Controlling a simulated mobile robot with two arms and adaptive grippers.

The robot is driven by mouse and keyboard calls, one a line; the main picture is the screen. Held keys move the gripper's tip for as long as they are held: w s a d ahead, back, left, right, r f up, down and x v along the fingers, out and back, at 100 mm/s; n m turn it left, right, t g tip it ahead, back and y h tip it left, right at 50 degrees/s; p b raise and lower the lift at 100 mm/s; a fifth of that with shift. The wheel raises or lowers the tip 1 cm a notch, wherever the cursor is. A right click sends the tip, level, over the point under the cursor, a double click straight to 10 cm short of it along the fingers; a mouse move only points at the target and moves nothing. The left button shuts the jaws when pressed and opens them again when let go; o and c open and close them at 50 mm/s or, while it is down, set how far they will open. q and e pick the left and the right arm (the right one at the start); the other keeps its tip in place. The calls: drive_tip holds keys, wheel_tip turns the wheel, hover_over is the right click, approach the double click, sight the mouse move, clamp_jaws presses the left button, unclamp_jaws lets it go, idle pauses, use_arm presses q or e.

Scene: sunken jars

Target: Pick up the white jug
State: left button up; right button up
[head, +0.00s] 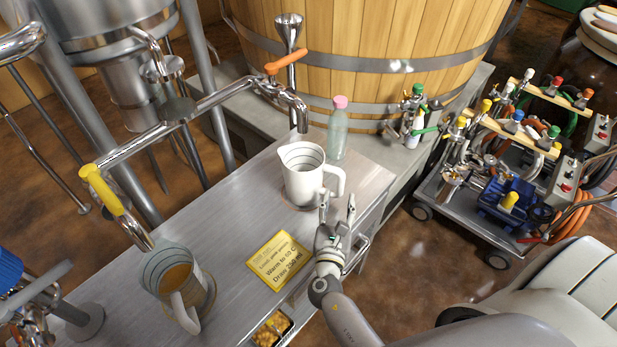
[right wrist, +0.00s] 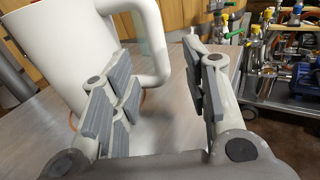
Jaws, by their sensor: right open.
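The white jug (head: 301,177) stands upright on the steel bench under a tap, with its handle toward the right. In the right wrist view the jug (right wrist: 62,48) fills the upper left, and its handle (right wrist: 152,40) shows just beyond my fingers. My right gripper (head: 337,203) is open and empty, just in front of the jug's handle side. In the right wrist view its fingers (right wrist: 166,90) are spread apart, with nothing between the pads. The left gripper is not in view.
A second jug (head: 168,270) with amber liquid stands at the front left of the bench (head: 221,226). A pink-capped bottle (head: 338,132) stands behind the white jug. A yellow note (head: 279,260) lies on the bench. A trolley (head: 470,212) of valves stands at right.

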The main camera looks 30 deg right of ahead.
sight(340, 190)
drive_tip(key=x, duration=0.5)
drive_tip(key=shift+w+d, duration=0.2)
drive_tip(key=shift+w, duration=0.2)
clamp_jaws()
drive_tip(key=shift+r, duration=0.1)
